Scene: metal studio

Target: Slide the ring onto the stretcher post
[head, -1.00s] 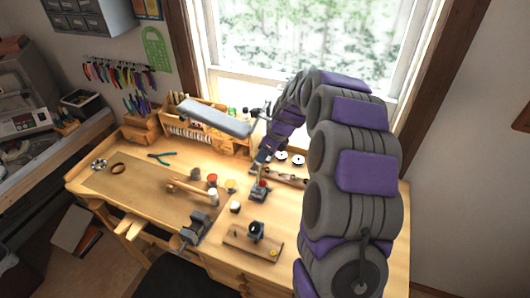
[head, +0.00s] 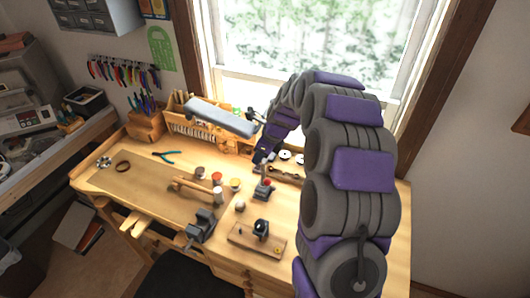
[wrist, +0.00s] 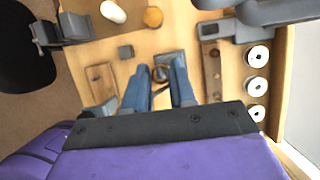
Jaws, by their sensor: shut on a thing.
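My gripper (wrist: 160,92) has two blue fingers shut on a small gold-brown ring (wrist: 160,75), seen between the fingertips in the wrist view. In the head view my gripper (head: 261,160) hangs over the back middle of the bench, and the ring is too small to make out there. A small grey-based stand (head: 263,188) with a red part, which looks like the stretcher, stands just below my gripper. Its grey base (wrist: 169,59) shows just beyond the fingertips in the wrist view. The post itself is not clear, and I cannot tell if the ring touches it.
A wooden board with a dark round-headed tool (head: 261,228) stands nearer the front. A grey vise (head: 202,226) sits at the front edge. Small jars (head: 217,178) and a mallet (head: 190,186) lie left of the stand. White spools (wrist: 257,84) stand to the right in the wrist view.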

